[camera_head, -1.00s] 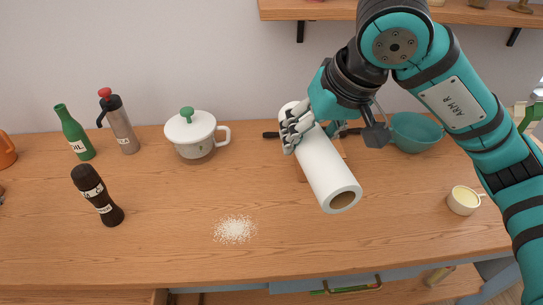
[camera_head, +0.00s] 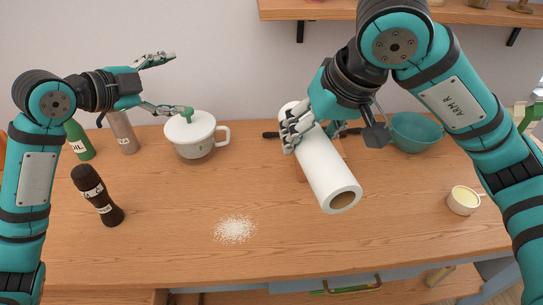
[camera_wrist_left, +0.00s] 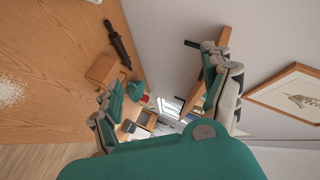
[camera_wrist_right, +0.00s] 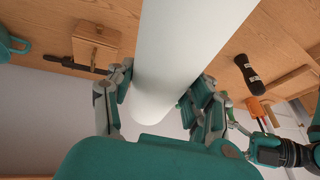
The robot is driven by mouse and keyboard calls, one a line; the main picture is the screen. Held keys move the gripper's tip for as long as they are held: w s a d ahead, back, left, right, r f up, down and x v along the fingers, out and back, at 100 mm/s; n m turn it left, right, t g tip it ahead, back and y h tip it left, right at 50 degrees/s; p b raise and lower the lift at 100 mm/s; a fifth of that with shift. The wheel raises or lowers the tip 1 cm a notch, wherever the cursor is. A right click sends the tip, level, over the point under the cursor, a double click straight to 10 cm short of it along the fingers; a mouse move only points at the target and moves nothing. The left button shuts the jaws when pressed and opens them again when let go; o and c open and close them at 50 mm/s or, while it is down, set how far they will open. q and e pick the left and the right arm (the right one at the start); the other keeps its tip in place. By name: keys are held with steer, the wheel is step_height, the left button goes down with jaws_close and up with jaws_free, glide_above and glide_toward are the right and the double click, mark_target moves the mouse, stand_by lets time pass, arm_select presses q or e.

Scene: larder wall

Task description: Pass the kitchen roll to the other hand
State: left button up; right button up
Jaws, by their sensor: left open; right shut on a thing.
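The white kitchen roll (camera_head: 323,165) is held tilted above the counter in the head view, its open brown core end toward the viewer. My right gripper (camera_head: 297,128) is shut around the upper part of the roll. The roll (camera_wrist_right: 190,50) also fills the middle of the right wrist view, between the fingers. My left gripper (camera_head: 172,83) is open and empty at the left in the head view, apart from the roll, with its lower finger close to the knob of a white lidded pot. Its spread fingers (camera_wrist_left: 165,95) show in the left wrist view with nothing between them.
The white pot (camera_head: 195,145) stands on the wooden counter (camera_head: 170,225). A black bottle (camera_head: 97,195), green bottle (camera_head: 78,140), teal bowl (camera_head: 415,132) and small cup (camera_head: 464,200) stand around. White grains (camera_head: 235,230) lie at the front. A shelf (camera_head: 300,10) hangs above.

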arm_select(q)
steer(key=s+d+r+m+g+h, duration=0.2)
steer(key=s+d+r+m, duration=0.2)
steer(key=s+d, duration=0.3)
steer(key=m+g, duration=0.7)
steer(key=m, duration=0.3)
glide_toward(325, 185)
steer(key=w+d+f, duration=0.1)
steer(key=x, duration=1.2)
steer(key=shift+a+f, duration=0.15)
steer(key=shift+f, duration=0.1)
